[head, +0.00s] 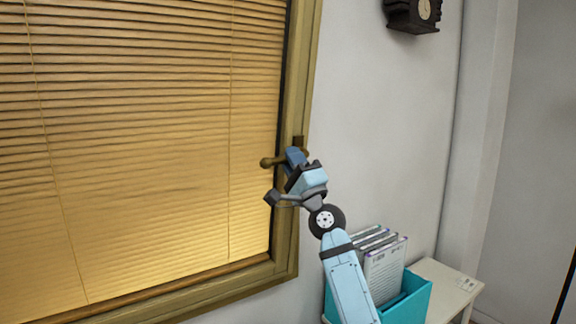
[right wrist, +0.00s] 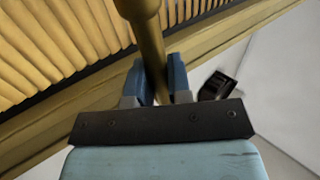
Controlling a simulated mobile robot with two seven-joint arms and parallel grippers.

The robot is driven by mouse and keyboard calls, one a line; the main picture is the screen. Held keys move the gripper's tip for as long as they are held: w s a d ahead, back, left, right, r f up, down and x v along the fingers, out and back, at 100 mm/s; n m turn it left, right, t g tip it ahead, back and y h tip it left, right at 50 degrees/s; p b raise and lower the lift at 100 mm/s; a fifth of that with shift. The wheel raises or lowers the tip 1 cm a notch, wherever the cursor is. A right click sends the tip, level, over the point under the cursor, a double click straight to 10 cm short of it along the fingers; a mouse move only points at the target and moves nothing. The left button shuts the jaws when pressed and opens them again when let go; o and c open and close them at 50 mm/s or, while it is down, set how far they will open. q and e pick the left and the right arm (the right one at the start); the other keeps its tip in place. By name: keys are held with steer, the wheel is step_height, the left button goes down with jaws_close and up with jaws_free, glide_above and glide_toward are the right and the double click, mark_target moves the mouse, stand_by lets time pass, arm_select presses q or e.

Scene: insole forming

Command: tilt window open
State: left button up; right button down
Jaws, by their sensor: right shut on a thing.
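The window (head: 302,60) has a brown-gold frame and a closed yellow slatted blind (head: 140,130). Its handle (head: 268,162) sticks out to the left, about horizontal, from the right side of the frame. My right gripper (head: 294,158) is at the handle and shut on it. In the right wrist view the handle (right wrist: 148,40) runs down between the two blue fingers (right wrist: 163,80). The fingers and wrist hide part of the handle and its mount. The window sash appears flush in its frame. My left gripper is out of view.
A teal box (head: 408,300) holding several books or magazines (head: 385,262) stands on a white table (head: 452,285) below right. A dark clock (head: 413,14) hangs on the wall at upper right.

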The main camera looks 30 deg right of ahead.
steer(key=shift+r, duration=0.1)
steer(key=c, duration=1.1)
jaws_free()
steer(key=shift+w, duration=0.1)
steer(key=shift+s+f, duration=0.2)
steer(key=shift+f, duration=0.1)
steer(key=b+v, duration=0.3)
steer(key=v, duration=1)
steer(key=shift+s+d+b, duration=0.15)
steer(key=shift+b, duration=0.25)
